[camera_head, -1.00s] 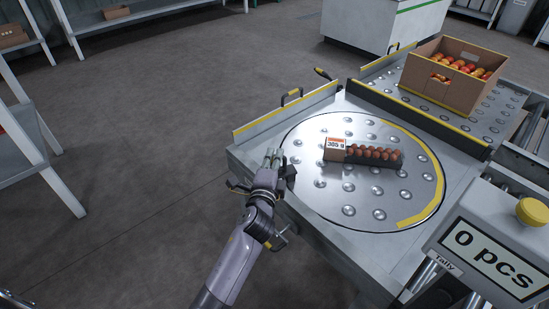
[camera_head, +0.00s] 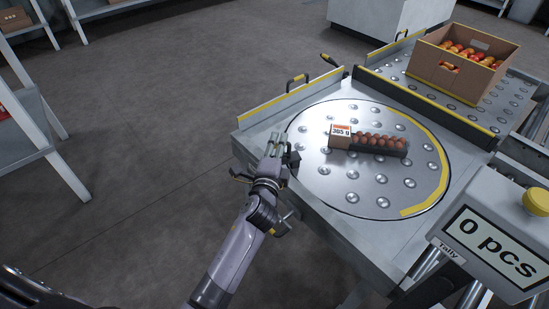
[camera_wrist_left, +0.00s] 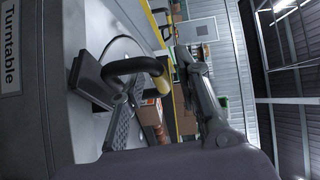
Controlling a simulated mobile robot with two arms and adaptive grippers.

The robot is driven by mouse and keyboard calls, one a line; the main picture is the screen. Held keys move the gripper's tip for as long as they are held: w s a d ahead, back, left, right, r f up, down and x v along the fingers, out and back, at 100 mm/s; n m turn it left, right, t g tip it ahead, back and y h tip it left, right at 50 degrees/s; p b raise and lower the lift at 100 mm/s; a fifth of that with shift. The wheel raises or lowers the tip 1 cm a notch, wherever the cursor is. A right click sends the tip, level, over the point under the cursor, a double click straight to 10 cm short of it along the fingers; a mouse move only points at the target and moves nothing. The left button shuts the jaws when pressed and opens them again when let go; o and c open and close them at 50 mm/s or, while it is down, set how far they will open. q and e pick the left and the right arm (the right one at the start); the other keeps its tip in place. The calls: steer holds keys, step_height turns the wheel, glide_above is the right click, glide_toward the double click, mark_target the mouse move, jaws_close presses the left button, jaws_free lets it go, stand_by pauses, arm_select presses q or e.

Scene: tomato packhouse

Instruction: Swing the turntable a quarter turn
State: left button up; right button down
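The turntable (camera_head: 320,172) is a round metal plate with ball studs and a yellow arc along its right side. On it lies a dark tray of brown-red items (camera_head: 378,144) with a carton end marked "305 g" (camera_head: 341,136). My left gripper (camera_head: 276,146) is at the table's left edge, just left of the plate, its fingers pointing away from me. A small black fitting (camera_head: 292,160) is beside the gripper; a black looped handle (camera_wrist_left: 118,66) is close in the wrist view. My right gripper is not in view.
A yellow-topped guard rail (camera_head: 290,97) edges the table's far left; another (camera_head: 425,107) separates a studded deck with a cardboard box of red and yellow fruit (camera_head: 445,75). A tally display reading "0 pcs" (camera_head: 495,240) stands front right.

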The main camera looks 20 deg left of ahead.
arm_select(q)
steer(key=s+d, duration=0.1)
steer(key=s, duration=1)
steer(key=shift+r, duration=0.35)
steer(key=shift+d, duration=0.1)
steer(key=shift+c, duration=0.5)
